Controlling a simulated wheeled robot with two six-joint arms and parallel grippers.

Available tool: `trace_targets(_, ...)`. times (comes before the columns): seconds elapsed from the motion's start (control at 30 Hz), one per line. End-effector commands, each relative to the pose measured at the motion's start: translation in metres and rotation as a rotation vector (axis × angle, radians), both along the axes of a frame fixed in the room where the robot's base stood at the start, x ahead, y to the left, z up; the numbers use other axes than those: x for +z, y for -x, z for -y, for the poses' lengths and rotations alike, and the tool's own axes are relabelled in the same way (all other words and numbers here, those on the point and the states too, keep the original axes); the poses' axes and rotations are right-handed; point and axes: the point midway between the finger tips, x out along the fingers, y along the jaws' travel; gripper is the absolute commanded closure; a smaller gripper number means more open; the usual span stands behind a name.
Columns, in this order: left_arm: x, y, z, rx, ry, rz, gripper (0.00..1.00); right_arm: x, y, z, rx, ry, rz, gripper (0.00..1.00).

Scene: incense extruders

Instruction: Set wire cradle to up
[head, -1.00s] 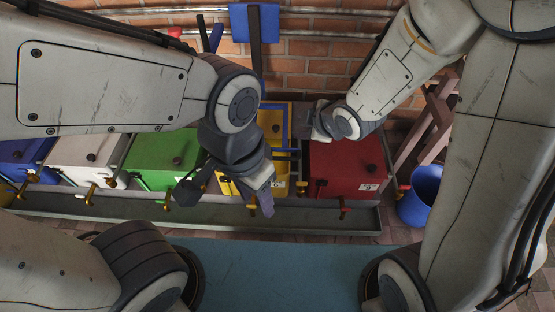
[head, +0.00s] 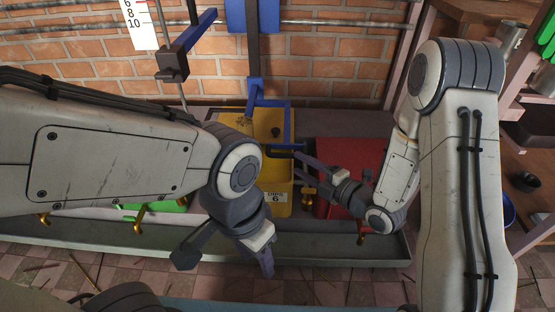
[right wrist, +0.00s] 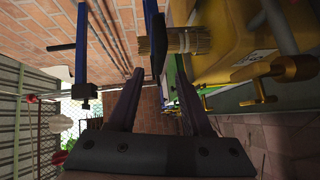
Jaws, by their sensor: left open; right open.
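I cannot surely tell which part is the wire cradle. A blue frame (head: 254,90) with a dark handle bar (head: 283,149) stands at the yellow extruder box (head: 275,185), labelled 6, in the head view. My right gripper (head: 300,172) is open beside the bar's right end. In the right wrist view its open fingers (right wrist: 158,72) point toward a dark blue bar (right wrist: 156,45) and a tan ribbed bundle (right wrist: 186,40); contact cannot be told.
A red box (head: 350,155) stands right of the yellow one, partly behind my right arm. A metal trough (head: 340,248) runs along the front. A blue lever with a dark block (head: 172,65) is at the upper left. Wooden shelves (head: 480,12) stand at the right.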

Motion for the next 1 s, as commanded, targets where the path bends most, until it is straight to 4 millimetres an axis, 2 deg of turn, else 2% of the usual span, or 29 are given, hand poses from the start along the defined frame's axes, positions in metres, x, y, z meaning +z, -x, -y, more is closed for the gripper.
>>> trace_targets(0.3,-0.024,0.0,0.0,0.0,0.0,0.0,0.5,-0.01,-0.039,-0.042,0.005,0.0,0.006,0.5)
trace_targets(0.5,-0.035,0.0,0.0,0.0,0.0,0.0,0.5,-0.013,-0.059,-0.062,0.002,0.0,0.002,0.5)
trace_targets(0.7,-0.037,0.0,0.0,0.0,0.0,0.0,0.5,-0.012,-0.067,-0.069,0.0,-0.001,-0.001,0.5)
trace_targets(0.93,-0.037,0.0,0.0,0.0,0.0,0.0,0.5,-0.012,-0.067,-0.069,-0.001,0.0,-0.001,0.5)
trace_targets(0.97,-0.037,0.0,0.0,0.0,0.0,0.0,0.5,-0.012,-0.067,-0.069,-0.001,0.0,-0.001,0.58)
trace_targets(1.0,-0.037,0.0,0.0,0.0,0.0,0.0,0.5,-0.012,-0.067,-0.069,-0.001,0.0,-0.001,0.73)
